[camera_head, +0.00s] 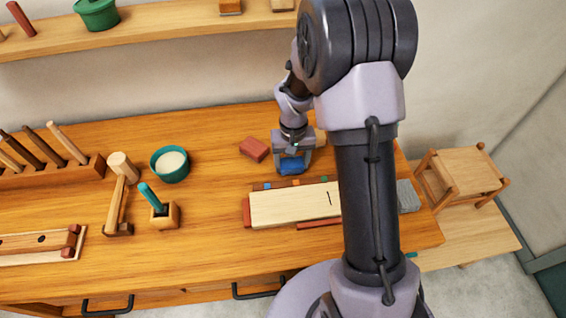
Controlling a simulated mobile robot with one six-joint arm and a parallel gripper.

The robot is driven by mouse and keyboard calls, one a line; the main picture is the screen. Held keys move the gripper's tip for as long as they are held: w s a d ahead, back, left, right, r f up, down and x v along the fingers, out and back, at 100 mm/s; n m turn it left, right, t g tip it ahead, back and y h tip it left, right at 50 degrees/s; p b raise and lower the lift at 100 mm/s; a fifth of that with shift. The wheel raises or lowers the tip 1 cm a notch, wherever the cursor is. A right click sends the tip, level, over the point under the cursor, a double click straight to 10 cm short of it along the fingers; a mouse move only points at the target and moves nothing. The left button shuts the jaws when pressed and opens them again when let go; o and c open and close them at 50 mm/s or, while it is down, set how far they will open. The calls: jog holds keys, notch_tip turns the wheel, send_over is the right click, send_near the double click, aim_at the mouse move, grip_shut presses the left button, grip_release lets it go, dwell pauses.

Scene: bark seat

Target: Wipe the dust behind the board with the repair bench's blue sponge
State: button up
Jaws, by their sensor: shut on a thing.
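My gripper (292,158) is shut on the blue sponge (291,166), close to the bench top just behind the board. The board (290,206) is a pale wooden plank with a dark mark near its right part, and my arm hides its right end. Small coloured bits show along the board's back edge, below the sponge in the picture. I cannot make out dust behind the board. Whether the sponge touches the bench top (215,240) is hard to tell.
A red-brown block (254,149) lies just left of my gripper. A teal bowl (170,164), a mallet (118,195) and a wooden block with a teal-handled tool (163,213) stand further left. A grey block (408,196) is right of my arm. A small stool (462,175) stands at right.

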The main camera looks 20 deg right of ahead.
jog(key=shift+s+d, duration=0.15)
jog(key=shift+d, duration=0.4)
jog(key=shift+w+a+f+b, duration=0.15)
jog(key=shift+w+a, duration=0.1)
jog(key=shift+a, duration=1)
jog(key=shift+w+a+b, duration=0.15)
jog(key=shift+w+a, duration=0.1)
jog(key=shift+a, duration=0.95)
jog(key=shift+s+d, duration=0.25)
jog(key=shift+d, duration=1)
jog(key=shift+s+d, duration=0.25)
jog(key=shift+d, duration=1)
jog(key=shift+w+a, duration=0.25)
jog(key=shift+a, duration=1)
jog(key=shift+w+a, duration=0.2)
jog(key=shift+a, duration=1)
jog(key=shift+s+d, duration=0.25)
jog(key=shift+d, duration=1)
jog(key=shift+s+d, duration=0.25)
jog(key=shift+d, duration=0.95)
jog(key=shift+w+a, duration=0.2)
jog(key=shift+a, duration=0.65)
jog(key=shift+w+a, duration=0.15)
jog(key=shift+a, duration=0.65)
jog(key=shift+w+a, duration=0.2)
jog(key=shift+a, duration=0.65)
jog(key=shift+r, duration=0.2)
